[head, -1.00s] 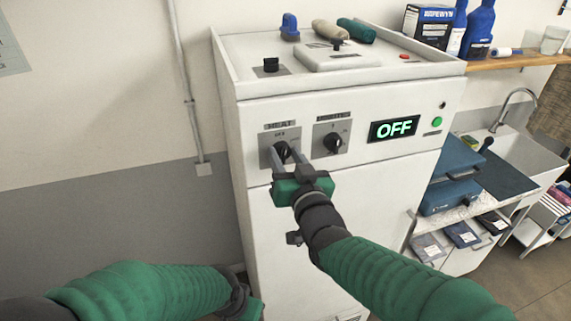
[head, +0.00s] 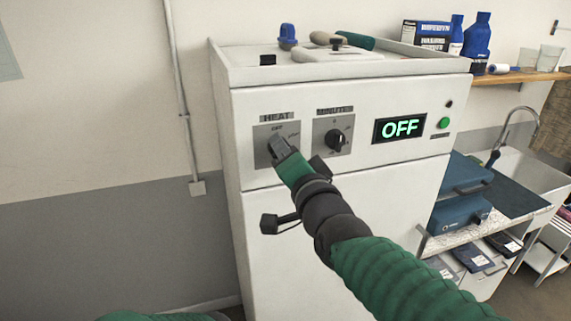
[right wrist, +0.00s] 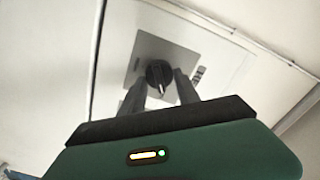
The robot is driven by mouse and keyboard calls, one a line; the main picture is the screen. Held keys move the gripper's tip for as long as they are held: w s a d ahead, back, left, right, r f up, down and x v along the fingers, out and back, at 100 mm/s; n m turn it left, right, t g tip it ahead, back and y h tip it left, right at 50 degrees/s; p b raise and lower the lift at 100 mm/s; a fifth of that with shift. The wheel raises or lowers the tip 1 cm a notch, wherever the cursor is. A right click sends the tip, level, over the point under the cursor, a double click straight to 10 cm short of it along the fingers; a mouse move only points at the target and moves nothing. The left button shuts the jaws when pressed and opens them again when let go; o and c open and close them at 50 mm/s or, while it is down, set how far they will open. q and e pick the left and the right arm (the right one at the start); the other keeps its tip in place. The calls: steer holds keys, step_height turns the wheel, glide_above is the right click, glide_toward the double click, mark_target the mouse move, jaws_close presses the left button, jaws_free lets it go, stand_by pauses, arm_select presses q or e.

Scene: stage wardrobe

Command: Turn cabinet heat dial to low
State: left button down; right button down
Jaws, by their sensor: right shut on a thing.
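The heat dial (right wrist: 159,74) is a dark knob on a grey plate (head: 262,134) labelled HEAT, at the upper left of the white cabinet's front (head: 285,222). My right gripper (head: 274,148) is shut on this dial and hides most of it in the head view. In the right wrist view one finger of the gripper (right wrist: 161,88) lies on each side of the knob. The dial's exact setting cannot be read. The lit display (head: 399,128) reads OFF. Only a bit of my left arm's green sleeve shows at the bottom left.
The black minutes dial (head: 335,139) sits close to the right of the heat dial. A green button (head: 444,123) is right of the display. A blue-handled item (head: 288,36) lies on the cabinet top. A sink (head: 525,160) and blue cases (head: 462,210) stand at the right.

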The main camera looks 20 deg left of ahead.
arm_select(q)
steer(key=shift+f+b, duration=0.3)
steer(key=shift+f, duration=0.2)
arm_select(e)
steer(key=shift+f+m, duration=0.2)
steer(key=shift+m, duration=0.2)
steer(key=c, duration=1.2)
jaws_free()
steer(key=shift+o, duration=1.4)
steer(key=shift+w, duration=0.15)
arm_select(q)
steer(key=shift+w+a+f, duration=0.1)
steer(key=shift+w+a, duration=0.05)
steer(key=shift+w, duration=0.05)
arm_select(e)
steer(key=shift+w+a, duration=0.1)
steer(key=shift+a, duration=0.05)
